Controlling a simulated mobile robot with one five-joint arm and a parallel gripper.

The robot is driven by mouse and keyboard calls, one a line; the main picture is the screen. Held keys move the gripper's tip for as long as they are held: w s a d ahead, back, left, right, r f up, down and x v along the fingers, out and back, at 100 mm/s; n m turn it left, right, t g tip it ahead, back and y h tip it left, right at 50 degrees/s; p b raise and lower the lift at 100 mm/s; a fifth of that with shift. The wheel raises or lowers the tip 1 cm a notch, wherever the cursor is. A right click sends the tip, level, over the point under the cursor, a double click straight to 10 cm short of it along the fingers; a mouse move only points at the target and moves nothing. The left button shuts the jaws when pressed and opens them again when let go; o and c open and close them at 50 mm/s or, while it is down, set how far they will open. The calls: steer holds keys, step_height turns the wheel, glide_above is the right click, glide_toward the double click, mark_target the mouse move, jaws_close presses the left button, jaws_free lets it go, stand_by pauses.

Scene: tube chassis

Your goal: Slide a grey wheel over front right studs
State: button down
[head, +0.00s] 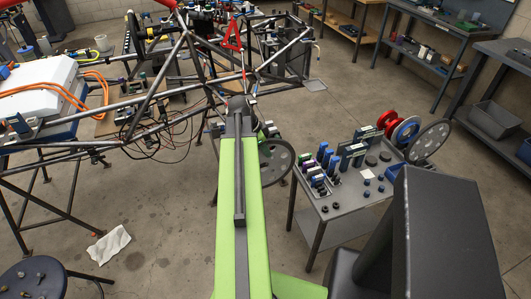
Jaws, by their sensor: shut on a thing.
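A grey wheel (279,162) with round holes shows just right of my green arm, partly hidden behind it. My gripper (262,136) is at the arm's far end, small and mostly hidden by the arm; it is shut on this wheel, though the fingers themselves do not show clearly. The tube chassis (166,72) of dark metal bars stands ahead and to the left. The front right studs cannot be made out; the arm and wheel cover that area. Another grey wheel (428,142) stands upright on the cart at the right.
A stool (33,279) and a white cloth (109,244) are at lower left. Workbenches line the back right. Floor between cart and benches is clear.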

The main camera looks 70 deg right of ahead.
steer(key=shift+w+d, duration=0.75)
steer(key=shift+d, duration=0.2)
steer(key=shift+w+d, duration=0.1)
stand_by(0.8)
steer(key=shift+w+d, duration=0.8)
steer(key=shift+d, duration=0.15)
steer(key=c, duration=1.4)
jaws_free()
steer(key=p+v, duration=1.6)
steer(key=v, duration=0.1)
steer(key=shift+r, duration=0.25)
steer(key=shift+a, duration=0.15)
